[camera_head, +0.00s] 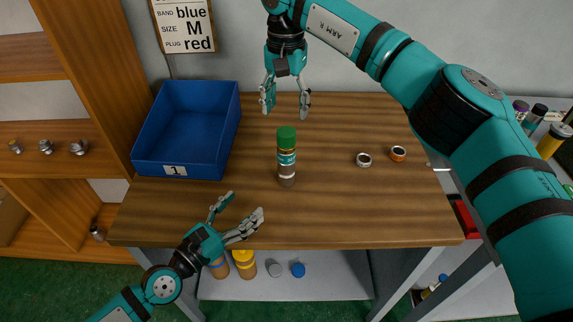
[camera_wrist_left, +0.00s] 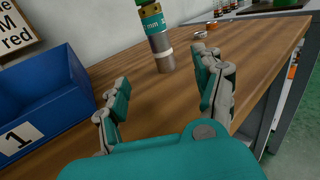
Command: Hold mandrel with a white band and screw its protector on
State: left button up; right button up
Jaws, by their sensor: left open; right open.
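A mandrel (camera_head: 287,172) stands upright on the wooden table, with a grey lower body, a teal label and a green piece (camera_head: 286,135) on top. In the left wrist view the mandrel (camera_wrist_left: 160,45) shows a white band low on its body; its top is cut off. My left gripper (camera_head: 244,206) is open and empty near the table's front edge, apart from the mandrel and to its lower left. My right gripper (camera_head: 285,108) is open and empty, pointing down above the green top. I cannot tell which piece is the protector.
A blue bin (camera_head: 183,143) marked 1 stands at the table's left. A silver ring (camera_head: 363,160) and an orange ring (camera_head: 398,153) lie to the right. A sign (camera_head: 184,24) reads blue, M, red. Caps lie on the lower shelf (camera_head: 325,283). The table's front right is clear.

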aim_at(281, 171)
pick_arm(q)
jog(key=x, duration=1.7)
grip_shut()
